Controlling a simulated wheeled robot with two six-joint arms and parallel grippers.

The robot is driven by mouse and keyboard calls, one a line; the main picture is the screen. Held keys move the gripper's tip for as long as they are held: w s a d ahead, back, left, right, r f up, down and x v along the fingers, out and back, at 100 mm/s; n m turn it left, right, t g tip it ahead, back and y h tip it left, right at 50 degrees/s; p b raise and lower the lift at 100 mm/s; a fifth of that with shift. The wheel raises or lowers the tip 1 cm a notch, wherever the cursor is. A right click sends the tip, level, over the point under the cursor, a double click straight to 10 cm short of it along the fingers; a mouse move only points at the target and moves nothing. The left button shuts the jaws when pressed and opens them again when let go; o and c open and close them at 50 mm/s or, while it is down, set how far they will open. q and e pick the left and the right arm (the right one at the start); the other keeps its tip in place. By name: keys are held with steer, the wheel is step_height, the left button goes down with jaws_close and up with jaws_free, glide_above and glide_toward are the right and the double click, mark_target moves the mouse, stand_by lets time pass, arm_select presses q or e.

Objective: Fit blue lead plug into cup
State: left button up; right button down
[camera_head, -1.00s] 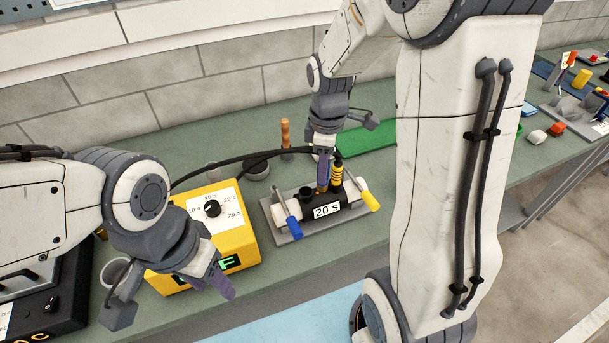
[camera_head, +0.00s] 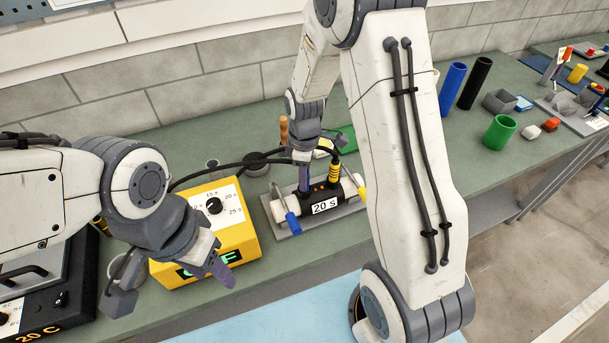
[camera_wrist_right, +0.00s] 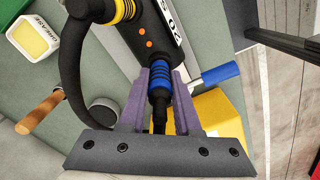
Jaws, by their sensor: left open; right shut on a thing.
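The blue lead plug (camera_wrist_right: 160,77) is a ribbed blue collar on a black lead. My right gripper (camera_wrist_right: 160,100) is shut on it; in the head view the gripper (camera_head: 304,182) points down over the left end of the black device marked 20 S (camera_head: 325,198). The plug's front end meets the black cup at that end; how deep it sits is hidden. A yellow ribbed plug (camera_head: 335,172) stands in the device's other cup and also shows in the wrist view (camera_wrist_right: 122,10). My left gripper (camera_head: 220,270) is open and empty, in front of the yellow timer box.
The yellow timer box (camera_head: 240,238) stands left of the device. Blue (camera_head: 292,223) and yellow handles flank the device. A wooden-handled tool (camera_wrist_right: 40,112) and a grease tub (camera_wrist_right: 33,38) lie behind. Black leads arch across. Coloured cylinders and bins stand at right.

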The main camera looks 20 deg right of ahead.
steer(key=c, duration=0.6)
jaws_free()
steer(key=shift+f, duration=0.15)
steer(key=shift+r, duration=0.2)
steer(key=shift+w+r, duration=0.1)
steer(key=shift+r, duration=0.2)
step_height(320, 180, up, 11)
steer(key=b, duration=0.2)
steer(key=s+a+r+m, duration=0.2)
steer(key=s+a, duration=1)
steer(key=s, duration=0.3)
steer(key=s+a+m, duration=0.1)
steer(key=s, duration=0.3)
steer(key=s+a+f+m+y, duration=0.1)
steer(key=s, duration=0.4)
